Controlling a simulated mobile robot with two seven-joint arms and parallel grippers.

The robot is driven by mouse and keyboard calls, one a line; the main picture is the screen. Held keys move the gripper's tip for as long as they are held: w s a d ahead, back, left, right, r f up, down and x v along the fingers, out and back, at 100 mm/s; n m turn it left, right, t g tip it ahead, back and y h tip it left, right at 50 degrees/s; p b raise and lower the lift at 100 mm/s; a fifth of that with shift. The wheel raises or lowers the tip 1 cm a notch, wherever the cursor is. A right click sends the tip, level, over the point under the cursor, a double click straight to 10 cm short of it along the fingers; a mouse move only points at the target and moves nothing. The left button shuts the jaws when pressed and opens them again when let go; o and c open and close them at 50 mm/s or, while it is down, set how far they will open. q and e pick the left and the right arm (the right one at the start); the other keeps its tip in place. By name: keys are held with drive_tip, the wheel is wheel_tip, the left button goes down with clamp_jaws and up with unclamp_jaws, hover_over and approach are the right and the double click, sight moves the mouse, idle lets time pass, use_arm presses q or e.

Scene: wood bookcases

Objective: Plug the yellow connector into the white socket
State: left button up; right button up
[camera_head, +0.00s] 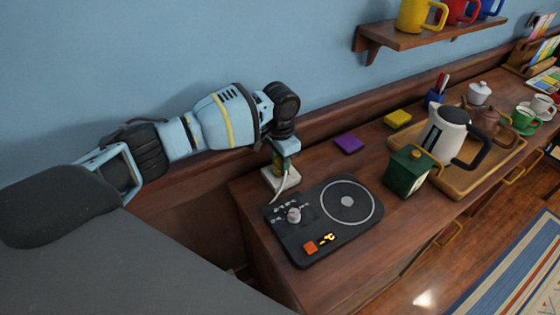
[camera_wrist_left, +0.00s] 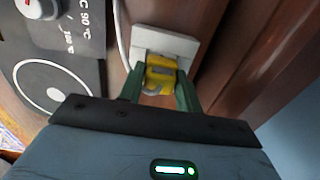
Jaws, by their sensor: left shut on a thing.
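My left gripper (camera_head: 283,158) points down over the left end of the wooden counter. In the left wrist view its green fingers (camera_wrist_left: 160,90) are shut on the yellow connector (camera_wrist_left: 160,73), one on each side. In the head view only a little of the connector shows between the fingers. The white socket (camera_head: 281,181) sits on the counter right below the gripper, and it also shows in the left wrist view (camera_wrist_left: 178,44) just past the connector. The connector overlaps the socket there; I cannot tell whether it is seated or just above. My right gripper is not in view.
A black hot plate (camera_head: 300,243) lies beside the socket, with a pale cable (camera_head: 287,184) running between them. A green box (camera_head: 408,172) and a kettle (camera_head: 445,135) on a wooden tray (camera_head: 468,177) stand farther right. A purple pad (camera_head: 349,143) lies behind.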

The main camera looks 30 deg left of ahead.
drive_tip(key=shift+a, duration=0.1)
drive_tip(key=shift+w+r, duration=0.15)
drive_tip(key=shift+r, duration=0.05)
idle(0.5)
idle(0.4)
use_arm(q)
drive_tip(key=shift+p, duration=0.35)
use_arm(e)
drive_tip(key=shift+w+r, duration=0.3)
drive_tip(key=shift+r, duration=0.1)
use_arm(q)
drive_tip(key=shift+f, duration=0.7)
use_arm(e)
drive_tip(key=shift+s+f, duration=0.2)
drive_tip(key=shift+f, duration=0.05)
use_arm(q)
drive_tip(key=o, duration=1.1)
